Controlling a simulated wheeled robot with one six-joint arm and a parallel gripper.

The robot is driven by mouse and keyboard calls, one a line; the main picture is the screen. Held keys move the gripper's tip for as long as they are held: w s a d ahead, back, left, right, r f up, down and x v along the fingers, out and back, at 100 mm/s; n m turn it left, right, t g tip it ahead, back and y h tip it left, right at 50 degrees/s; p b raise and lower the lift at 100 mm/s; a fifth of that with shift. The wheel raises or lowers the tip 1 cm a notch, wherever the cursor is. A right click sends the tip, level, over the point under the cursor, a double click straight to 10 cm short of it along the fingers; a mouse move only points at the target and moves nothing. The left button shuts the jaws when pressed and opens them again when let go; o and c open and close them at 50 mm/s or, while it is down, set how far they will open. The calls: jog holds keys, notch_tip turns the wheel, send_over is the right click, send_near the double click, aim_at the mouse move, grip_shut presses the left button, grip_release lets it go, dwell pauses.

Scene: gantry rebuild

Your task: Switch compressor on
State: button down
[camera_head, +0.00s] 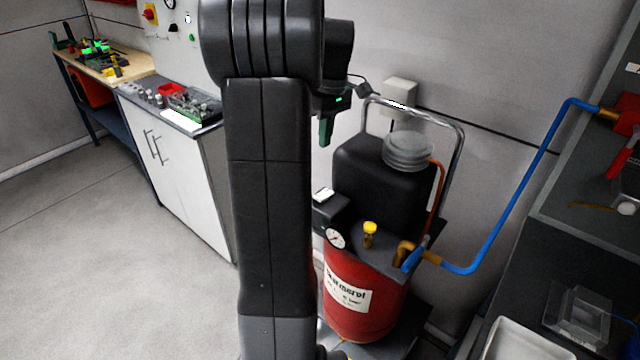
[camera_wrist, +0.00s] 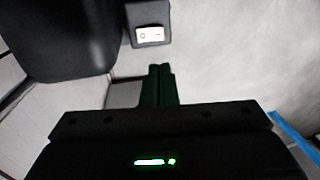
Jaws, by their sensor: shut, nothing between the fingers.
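The compressor has a red tank (camera_head: 358,300) and a black motor housing (camera_head: 370,175), and it stands against the back wall, partly hidden by my arm. A dark switch box (camera_head: 330,212) with a white switch (camera_head: 323,194) on top sits at its left side. In the wrist view the white rocker switch (camera_wrist: 149,34) shows marks on its face, but I cannot tell which side is pressed. My gripper (camera_head: 324,142) is above the switch box in the head view. Its green fingers (camera_wrist: 160,68) are shut, empty and apart from the switch.
A pressure gauge (camera_head: 335,238) and a yellow-capped valve (camera_head: 370,229) are on the tank. A chrome handle (camera_head: 462,150) stands around the motor housing. A blue hose (camera_head: 513,190) runs right to a dark rack. A white cabinet (camera_head: 180,175) is at left; the floor before it is clear.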

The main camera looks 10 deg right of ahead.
aim_at(324, 195)
jog(key=f, duration=0.4)
jog(key=a+f+p, duration=0.1)
jog(key=f, duration=0.4)
jog(key=s+f, duration=0.1)
jog(key=f, duration=0.4)
jog(key=shift+s+a, duration=0.1)
jog(key=shift+a, duration=0.15)
jog(key=shift+s+a+f+h+b, duration=0.15)
jog(key=shift+f+h+b, duration=0.2)
jog(key=shift+b, duration=0.35)
jog(key=shift+r+t, duration=0.15)
jog(key=shift+t, duration=0.15)
jog(key=shift+p, duration=0.3)
